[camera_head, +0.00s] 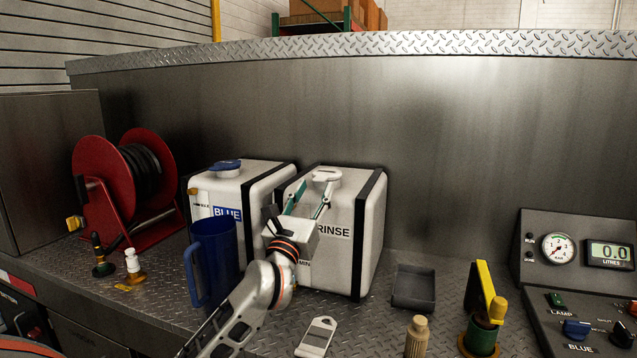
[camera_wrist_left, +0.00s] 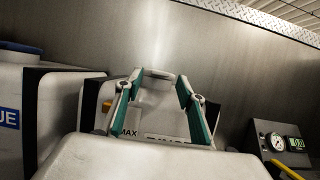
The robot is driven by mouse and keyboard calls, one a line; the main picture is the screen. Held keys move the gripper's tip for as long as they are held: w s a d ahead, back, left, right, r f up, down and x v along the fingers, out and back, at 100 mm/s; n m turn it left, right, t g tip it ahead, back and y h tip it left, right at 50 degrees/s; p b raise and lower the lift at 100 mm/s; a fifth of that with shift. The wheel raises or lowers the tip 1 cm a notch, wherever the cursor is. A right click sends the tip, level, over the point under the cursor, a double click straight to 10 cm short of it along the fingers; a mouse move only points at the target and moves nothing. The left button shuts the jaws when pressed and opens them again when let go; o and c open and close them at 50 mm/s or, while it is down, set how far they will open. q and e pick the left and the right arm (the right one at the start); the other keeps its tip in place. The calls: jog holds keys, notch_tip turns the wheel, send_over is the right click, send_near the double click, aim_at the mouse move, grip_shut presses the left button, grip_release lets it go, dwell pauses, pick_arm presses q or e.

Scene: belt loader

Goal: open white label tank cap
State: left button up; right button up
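The white tank labelled RINSE (camera_head: 345,262) stands on the metal deck, with a white cap (camera_head: 327,175) on its top. My left gripper (camera_head: 310,198) is in front of the tank's upper front edge, its green-padded fingers pointing up toward the cap. The fingers are spread and hold nothing. In the left wrist view the cap (camera_wrist_left: 158,73) shows beyond and between the open fingertips (camera_wrist_left: 160,82), and the tank's front is partly hidden by the gripper body. Whether a fingertip touches the cap cannot be told. My right gripper is not in view.
A tank labelled BLUE (camera_head: 228,214) with a blue cap (camera_head: 225,168) stands close on the left. A blue jug (camera_head: 214,262) is in front of it. A red hose reel (camera_head: 104,185) stands far left. A dark tray (camera_head: 413,288) and control panel (camera_head: 580,265) are right.

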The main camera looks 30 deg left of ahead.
aim_at(318, 180)
pick_arm(q)
jog(key=shift+x, duration=1.75)
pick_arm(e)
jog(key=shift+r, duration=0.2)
pick_arm(q)
grip_shut()
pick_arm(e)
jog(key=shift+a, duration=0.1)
pick_arm(q)
jog(key=shift+r, duration=0.1)
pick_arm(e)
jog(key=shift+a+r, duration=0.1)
pick_arm(q)
jog(key=shift+r+p, duration=0.25)
jog(key=shift+p, duration=0.1)
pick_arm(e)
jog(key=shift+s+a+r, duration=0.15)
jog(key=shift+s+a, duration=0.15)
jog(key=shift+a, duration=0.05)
